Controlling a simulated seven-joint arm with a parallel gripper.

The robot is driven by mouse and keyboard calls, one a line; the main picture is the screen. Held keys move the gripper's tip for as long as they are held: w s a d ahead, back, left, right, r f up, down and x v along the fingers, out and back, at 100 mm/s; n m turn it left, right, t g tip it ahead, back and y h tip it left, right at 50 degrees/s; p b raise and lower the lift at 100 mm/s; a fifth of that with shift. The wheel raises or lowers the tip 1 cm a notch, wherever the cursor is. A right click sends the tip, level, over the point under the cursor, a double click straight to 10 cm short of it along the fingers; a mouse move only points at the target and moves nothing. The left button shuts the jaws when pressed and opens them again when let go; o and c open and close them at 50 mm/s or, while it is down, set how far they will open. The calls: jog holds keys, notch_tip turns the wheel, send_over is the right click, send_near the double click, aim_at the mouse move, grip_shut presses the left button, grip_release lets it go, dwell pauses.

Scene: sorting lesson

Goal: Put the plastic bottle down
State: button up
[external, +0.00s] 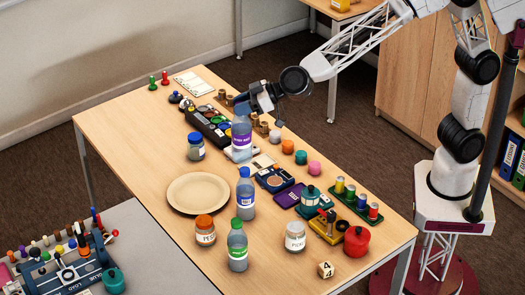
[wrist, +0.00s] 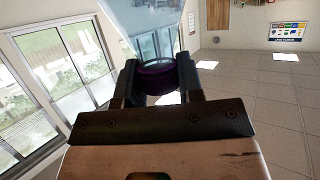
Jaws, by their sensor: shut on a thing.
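A clear bluish plastic bottle with a purple label (external: 241,139) is upright near the middle of the table in the external view. My gripper (external: 243,104) is shut on its upper part, reaching in from the upper right. In the wrist view the bottle (wrist: 158,75) shows between the two fingers of my gripper (wrist: 158,84), with a dark purple band at the grip. The bottle's base is at or just above a pale item among the devices; I cannot tell whether it touches.
A round beige plate (external: 198,193) lies left of centre on the table (external: 140,130). A blue-capped bottle (external: 245,194), a green-capped bottle (external: 237,247) and jars stand near it. A dark paint tray (external: 209,126) lies left of the held bottle. The table's far left is mostly bare.

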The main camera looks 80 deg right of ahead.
jog(key=w+d+m+h, duration=0.1)
jog(key=w+d+h, duration=0.15)
jog(key=d, duration=0.55)
jog(key=w+d+m+h, duration=0.1)
jog(key=w+d+m, duration=0.15)
jog(key=d, duration=0.55)
notch_tip(320, 180, down, 22)
jog(key=shift+w+d+f+n, duration=0.15)
jog(key=shift+w+f+n, duration=0.05)
jog(key=shift+n, duration=0.25)
jog(key=shift+w+y, duration=0.1)
jog(key=shift+y, duration=0.15)
jog(key=w+a+f, duration=0.1)
jog(key=w+a, duration=0.2)
jog(key=w, duration=1.2)
jog(key=shift+w+a+f, duration=0.15)
jog(key=shift+w+f, duration=0.05)
jog(key=shift+f, duration=0.05)
jog(key=shift+f, duration=1.85)
